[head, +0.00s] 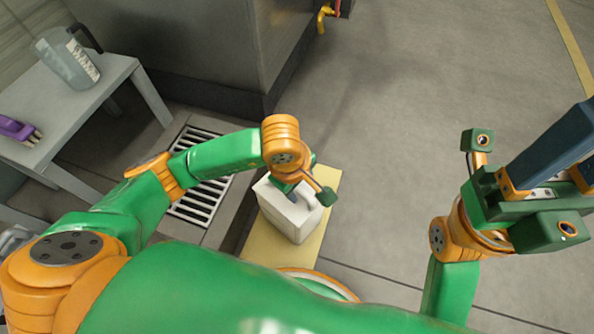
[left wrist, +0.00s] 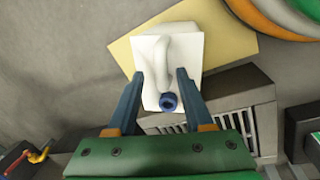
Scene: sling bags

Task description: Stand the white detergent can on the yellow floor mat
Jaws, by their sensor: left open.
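The white detergent can (head: 291,215) stands upright on the yellow floor mat (head: 262,250). In the left wrist view I look down on the can (left wrist: 180,45), with its handle and blue cap towards my gripper and the mat (left wrist: 232,40) around its far end. My left gripper (head: 306,190) is above the can. In the left wrist view its two fingers (left wrist: 160,74) are apart, one on each side of the can's cap end; I cannot tell if they touch it. My right gripper (head: 560,150) is raised at the right, its fingers overlapping.
A floor drain grate (head: 200,195) lies left of the mat. A grey table (head: 80,110) with a jug (head: 68,60) and a purple object (head: 18,128) stands at the left. A large metal cabinet (head: 215,45) is behind. The floor right of the mat is clear.

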